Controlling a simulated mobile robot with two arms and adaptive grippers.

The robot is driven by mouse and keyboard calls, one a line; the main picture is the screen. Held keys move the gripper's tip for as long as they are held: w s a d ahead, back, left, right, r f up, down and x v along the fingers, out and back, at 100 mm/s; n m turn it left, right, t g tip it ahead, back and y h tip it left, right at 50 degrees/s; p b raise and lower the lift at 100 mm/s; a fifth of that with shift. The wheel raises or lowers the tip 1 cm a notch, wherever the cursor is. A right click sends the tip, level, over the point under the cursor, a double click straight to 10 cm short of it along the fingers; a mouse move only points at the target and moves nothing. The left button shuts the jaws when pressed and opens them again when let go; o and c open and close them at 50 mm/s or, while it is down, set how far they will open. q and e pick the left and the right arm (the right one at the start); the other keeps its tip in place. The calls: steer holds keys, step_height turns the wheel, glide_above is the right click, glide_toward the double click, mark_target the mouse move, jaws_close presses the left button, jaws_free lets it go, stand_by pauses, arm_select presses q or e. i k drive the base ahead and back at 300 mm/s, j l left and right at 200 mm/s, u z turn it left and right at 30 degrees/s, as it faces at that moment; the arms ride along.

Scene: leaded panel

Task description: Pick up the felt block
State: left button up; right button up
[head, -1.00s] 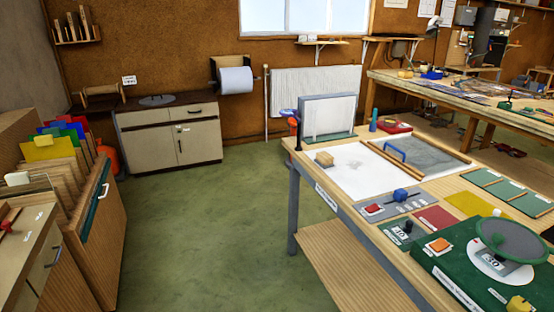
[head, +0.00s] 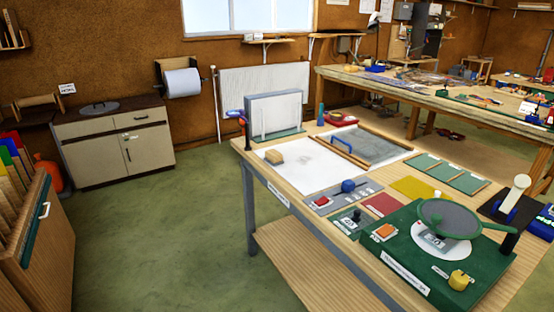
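A small tan block (head: 273,157), which looks like the felt block, lies on a white sheet (head: 292,178) on the near workbench. It sits near the bench's left edge, in front of an upright grey-framed panel (head: 275,116). Nothing covers it. Neither of my grippers is in view, so their distance from the block cannot be told.
The workbench (head: 258,172) also holds a grey sheet with a blue handle (head: 342,145), a red-button panel (head: 325,199) and a green machine with a round disc (head: 440,238). Green floor (head: 160,235) is open to its left. A cabinet (head: 115,148) stands at the back.

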mark_target(272, 157)
steer(key=i+j+z, duration=0.1)
steer(key=i+j, duration=0.55)
steer(key=i, duration=0.15)
